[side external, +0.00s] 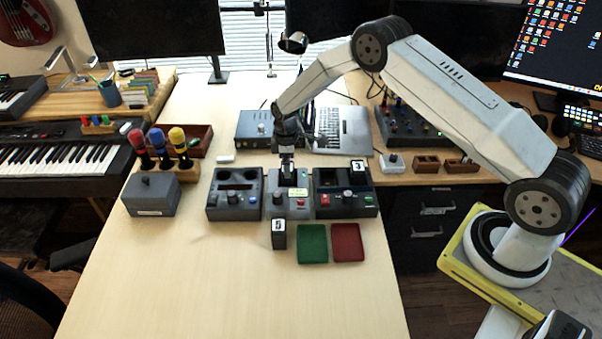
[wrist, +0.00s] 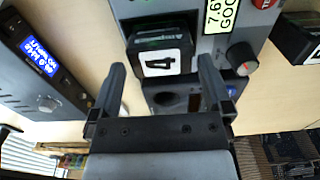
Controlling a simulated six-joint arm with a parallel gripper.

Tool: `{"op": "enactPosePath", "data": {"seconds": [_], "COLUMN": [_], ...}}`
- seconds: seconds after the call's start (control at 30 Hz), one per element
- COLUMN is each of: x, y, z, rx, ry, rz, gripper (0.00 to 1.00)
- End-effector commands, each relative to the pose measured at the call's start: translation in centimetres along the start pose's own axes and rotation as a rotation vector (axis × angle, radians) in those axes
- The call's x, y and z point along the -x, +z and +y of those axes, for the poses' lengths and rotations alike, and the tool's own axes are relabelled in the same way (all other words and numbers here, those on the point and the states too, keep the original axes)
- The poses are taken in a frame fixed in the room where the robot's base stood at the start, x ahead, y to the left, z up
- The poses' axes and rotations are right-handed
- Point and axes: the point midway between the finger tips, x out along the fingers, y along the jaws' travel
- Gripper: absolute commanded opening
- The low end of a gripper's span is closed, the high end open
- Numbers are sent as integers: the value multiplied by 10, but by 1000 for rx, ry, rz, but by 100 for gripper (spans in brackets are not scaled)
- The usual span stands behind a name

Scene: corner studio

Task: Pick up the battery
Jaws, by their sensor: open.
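A dark battery with a white label reading 4 (wrist: 162,63) sits in the grey tester (wrist: 215,45). In the wrist view it lies just beyond and between my fingertips. My gripper (wrist: 160,80) is open, with one finger on each side of the picture and nothing held. In the side view my gripper (side external: 287,165) points down over the middle grey tester (side external: 291,208) and hides most of the battery there. A dark battery marked 5 (side external: 279,235) stands on the table in front. A battery marked 3 (side external: 357,167) is in the right-hand device (side external: 345,212).
A grey device with round recesses (side external: 235,205) stands left of the tester. A green tray (side external: 313,244) and a red tray (side external: 347,242) lie in front. A grey box (side external: 151,193) and screwdrivers (side external: 158,143) stand further left. The front table (side external: 230,300) is clear.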

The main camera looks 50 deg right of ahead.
Motion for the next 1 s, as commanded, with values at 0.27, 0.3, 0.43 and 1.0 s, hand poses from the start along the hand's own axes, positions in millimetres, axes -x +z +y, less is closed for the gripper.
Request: {"op": "enactPosePath", "data": {"seconds": [0.27,0.3,0.43,1.0], "x": [-26,-28,-29,-29], "y": [0,0,0,0], "z": [-1,-1,-1,-1], "rx": [0,0,0,0], "ry": [0,0,1,1], "rz": [-1,-1,0,0], "gripper": [100,100,100,49]}}
